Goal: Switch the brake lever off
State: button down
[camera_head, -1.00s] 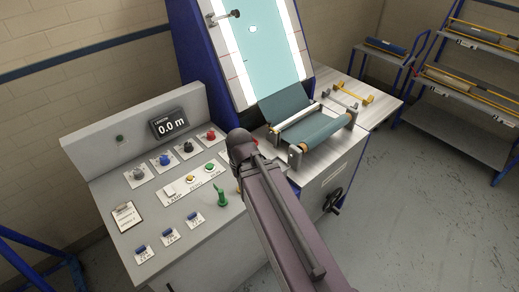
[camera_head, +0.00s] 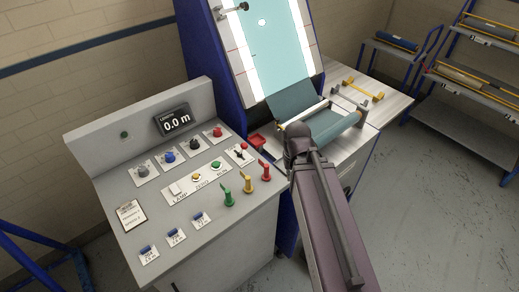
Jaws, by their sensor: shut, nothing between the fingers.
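The control panel (camera_head: 205,243) carries three levers near its right front edge: a green lever (camera_head: 228,198), a yellow lever (camera_head: 249,185) and a red lever (camera_head: 265,172). The red one stands nearest my arm. Behind them is a small black switch (camera_head: 239,154) on a white plate. I cannot read which of these is marked as the brake. My arm comes up from the bottom right, its visible end just right of the panel, apart from the levers in the picture. My gripper is not in view.
Knobs in grey (camera_head: 143,170), blue (camera_head: 169,156), black (camera_head: 195,144) and red (camera_head: 217,132) line the panel's back. A display (camera_head: 174,121) reads 0.0 m. The fabric roller (camera_head: 325,127) is close behind my arm. Floor at the right is clear.

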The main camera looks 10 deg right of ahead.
aim_at(244, 145)
jog(key=z, duration=0.15)
jog(key=k, duration=1.4)
jog(key=u, duration=1)
jog(key=i, duration=1)
jog(key=u, duration=0.1)
